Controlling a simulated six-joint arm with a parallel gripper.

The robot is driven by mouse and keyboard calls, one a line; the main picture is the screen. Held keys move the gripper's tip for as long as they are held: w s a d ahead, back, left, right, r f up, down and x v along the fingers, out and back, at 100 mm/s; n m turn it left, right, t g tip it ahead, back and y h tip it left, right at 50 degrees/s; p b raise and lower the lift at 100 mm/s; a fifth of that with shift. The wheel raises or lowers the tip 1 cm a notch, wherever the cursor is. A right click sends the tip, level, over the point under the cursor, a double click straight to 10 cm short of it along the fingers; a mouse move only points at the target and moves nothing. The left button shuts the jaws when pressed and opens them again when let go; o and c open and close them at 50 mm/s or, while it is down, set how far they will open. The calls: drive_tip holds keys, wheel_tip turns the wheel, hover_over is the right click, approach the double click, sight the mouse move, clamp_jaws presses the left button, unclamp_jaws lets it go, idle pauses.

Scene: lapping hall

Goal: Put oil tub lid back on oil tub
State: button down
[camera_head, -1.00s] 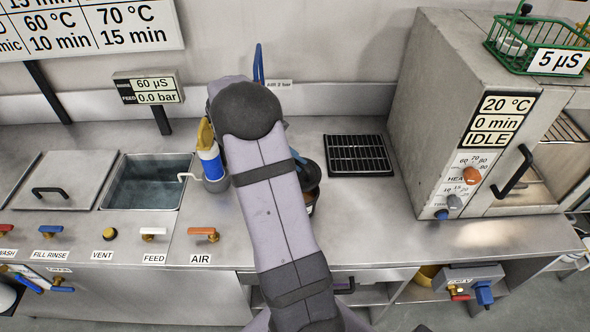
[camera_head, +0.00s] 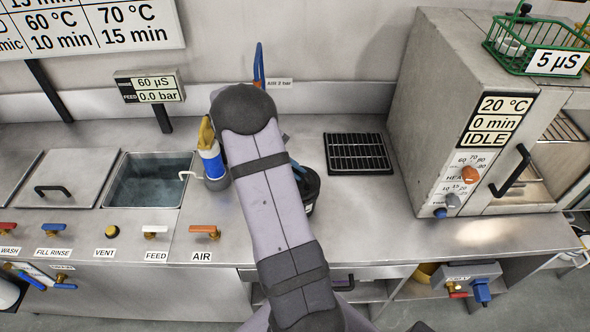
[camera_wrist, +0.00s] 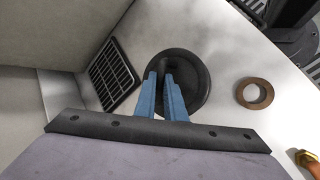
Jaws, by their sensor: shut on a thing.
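The black oil tub (camera_head: 309,207) stands on the steel bench, left of the drain grate and partly behind my arm. The round black oil tub lid (camera_wrist: 190,92) shows in the wrist view. My gripper (camera_wrist: 166,76) has its blue fingers shut on the lid's black knob. The lid lies over the tub mouth and looks about level. I cannot tell whether its rim is fully seated. Much of the lid is hidden by my fingers and arm.
A black drain grate (camera_head: 358,153) lies right of the tub, with the grey oven (camera_head: 440,110) beyond. A blue and white bottle (camera_head: 211,164) stands left of my arm. A brown ring (camera_wrist: 255,93) lies on the bench near the tub. An open water basin (camera_head: 148,182) is further left.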

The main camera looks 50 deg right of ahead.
drive_tip(key=shift+f+b, duration=0.3)
drive_tip(key=shift+f, duration=0.25)
drive_tip(key=c, duration=1.8)
unclamp_jaws()
drive_tip(key=shift+c, duration=0.2)
drive_tip(key=shift+r, duration=0.1)
drive_tip(key=shift+r+p, duration=0.55)
drive_tip(key=shift+r, duration=0.05)
drive_tip(key=shift+w+a+r+b, duration=0.15)
drive_tip(key=shift+w+a+b, duration=0.05)
drive_tip(key=shift+b, duration=0.1)
drive_tip(key=b+v, duration=0.3)
drive_tip(key=v, duration=0.8)
drive_tip(key=shift+r, duration=0.2)
